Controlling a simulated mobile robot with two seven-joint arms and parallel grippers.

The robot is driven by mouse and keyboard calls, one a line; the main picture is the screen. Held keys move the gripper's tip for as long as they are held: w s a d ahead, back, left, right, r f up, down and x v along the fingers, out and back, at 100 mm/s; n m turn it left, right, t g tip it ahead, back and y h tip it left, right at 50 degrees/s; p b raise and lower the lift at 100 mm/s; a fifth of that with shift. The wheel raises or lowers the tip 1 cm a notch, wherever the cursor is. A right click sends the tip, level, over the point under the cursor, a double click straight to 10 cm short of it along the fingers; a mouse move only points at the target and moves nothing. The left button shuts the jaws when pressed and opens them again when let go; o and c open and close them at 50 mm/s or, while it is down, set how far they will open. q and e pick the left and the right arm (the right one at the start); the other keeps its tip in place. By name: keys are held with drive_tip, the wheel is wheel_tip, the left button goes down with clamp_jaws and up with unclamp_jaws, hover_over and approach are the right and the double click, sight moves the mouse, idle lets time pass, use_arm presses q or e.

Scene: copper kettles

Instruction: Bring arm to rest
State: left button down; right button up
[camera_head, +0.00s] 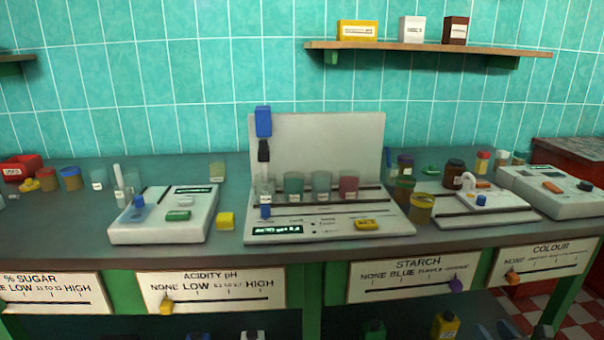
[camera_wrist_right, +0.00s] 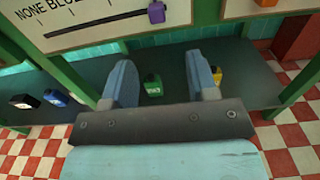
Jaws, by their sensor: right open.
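My right gripper (camera_head: 498,329) shows only in part at the bottom right edge of the head view, low in front of the bench. In the right wrist view, my right gripper (camera_wrist_right: 160,68) has its two blue-grey fingers spread apart with nothing held between them. A green bottle (camera_wrist_right: 153,86) on the lower shelf shows past the gap, apart from the fingers. A yellow bottle (camera_wrist_right: 217,75) shows beside the right finger, partly hidden. My left gripper is in neither view.
The bench (camera_head: 328,258) carries a pH device (camera_head: 330,228) with several cups, more instruments, and jars. Labelled slider panels, including STARCH (camera_head: 413,277), hang on its front. Green legs (camera_head: 312,300) hold it up. Red and white floor tiles (camera_wrist_right: 295,135) lie below the lower shelf (camera_wrist_right: 185,60).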

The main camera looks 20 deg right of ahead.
drive_tip(key=a+m+y, duration=0.6)
drive_tip(key=a+m, duration=1.3)
drive_tip(key=a, duration=0.7)
drive_tip(key=s+a+r+m+g+y, duration=0.1)
drive_tip(key=s+a+r+m+y, duration=0.15)
drive_tip(key=a+m, duration=0.45)
drive_tip(key=s+a+r+m+g+y, duration=0.1)
drive_tip(key=s+a+r+m+y, duration=0.2)
drive_tip(key=a, duration=0.7)
use_arm(q)
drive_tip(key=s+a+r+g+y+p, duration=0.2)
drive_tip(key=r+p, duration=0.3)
drive_tip(key=p, duration=1.2)
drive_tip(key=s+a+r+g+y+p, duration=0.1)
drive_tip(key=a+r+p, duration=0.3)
drive_tip(key=p, duration=1.3)
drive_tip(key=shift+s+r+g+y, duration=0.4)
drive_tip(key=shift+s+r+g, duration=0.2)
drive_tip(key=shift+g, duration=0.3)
use_arm(e)
drive_tip(key=s+d+r+m+g+h, duration=0.1)
drive_tip(key=s+d+r+g+h, duration=0.2)
drive_tip(key=d+r, duration=0.3)
drive_tip(key=shift+d+r+g+h, duration=0.45)
drive_tip(key=shift+r+g, duration=0.25)
drive_tip(key=shift+r, duration=1.75)
